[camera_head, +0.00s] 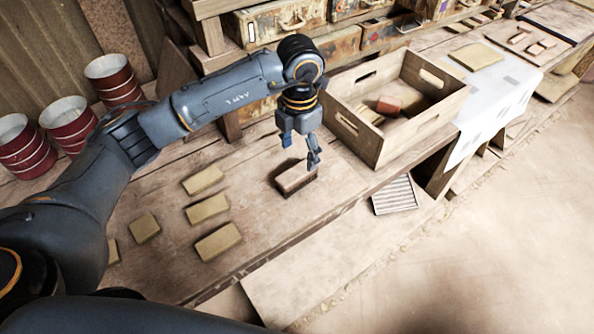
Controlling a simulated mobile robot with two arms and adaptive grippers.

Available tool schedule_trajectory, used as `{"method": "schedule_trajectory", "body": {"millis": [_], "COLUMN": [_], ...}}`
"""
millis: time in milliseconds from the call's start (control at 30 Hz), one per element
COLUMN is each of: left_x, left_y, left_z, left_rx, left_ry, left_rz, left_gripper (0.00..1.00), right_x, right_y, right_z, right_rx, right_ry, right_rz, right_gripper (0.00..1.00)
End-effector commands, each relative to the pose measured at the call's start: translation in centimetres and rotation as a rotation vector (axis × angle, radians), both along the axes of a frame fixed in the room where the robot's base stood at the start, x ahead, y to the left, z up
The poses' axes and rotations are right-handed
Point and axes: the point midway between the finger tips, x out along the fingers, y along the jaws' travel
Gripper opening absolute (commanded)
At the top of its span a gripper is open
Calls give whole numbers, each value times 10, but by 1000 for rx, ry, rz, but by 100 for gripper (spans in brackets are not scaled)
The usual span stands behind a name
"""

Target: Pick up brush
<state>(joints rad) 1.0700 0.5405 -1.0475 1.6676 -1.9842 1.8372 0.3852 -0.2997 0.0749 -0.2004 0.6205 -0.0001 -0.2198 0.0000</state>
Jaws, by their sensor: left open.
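The brush (296,178) lies on the wooden workbench, with a light brown back and a dark lower edge. My left gripper (300,152) points down just above it and is open, with one finger on each side in the picture. The fingers look empty. A gap seems to remain between fingertips and brush, but I cannot tell its exact size. My right gripper is not in the picture.
A wooden crate (372,148) with a reddish block and tan pieces inside stands right of the brush. Several tan tiles (218,241) lie to the left. Red-and-white buckets (70,125) stand at the far left.

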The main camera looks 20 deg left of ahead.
Motion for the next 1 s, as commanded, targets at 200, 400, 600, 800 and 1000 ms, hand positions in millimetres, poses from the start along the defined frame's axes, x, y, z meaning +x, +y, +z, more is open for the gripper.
{"method": "schedule_trajectory", "body": {"millis": [200, 400, 600, 800, 1000], "left_x": [0, -1, -1, 0, 0], "left_y": [1, 2, 5, 5, 5], "left_z": [-31, -44, -75, -88, -88], "left_rx": [1, 2, 1, 1, 1], "left_ry": [2, 3, 3, -2, -2], "left_rz": [1, 0, 0, -1, -1], "left_gripper": [70, 70, 70, 70, 62], "right_x": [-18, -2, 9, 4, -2], "right_y": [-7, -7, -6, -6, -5], "right_z": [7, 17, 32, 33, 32], "right_rx": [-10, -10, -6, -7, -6], "right_ry": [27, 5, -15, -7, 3], "right_rz": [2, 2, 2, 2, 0], "right_gripper": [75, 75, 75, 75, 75]}}
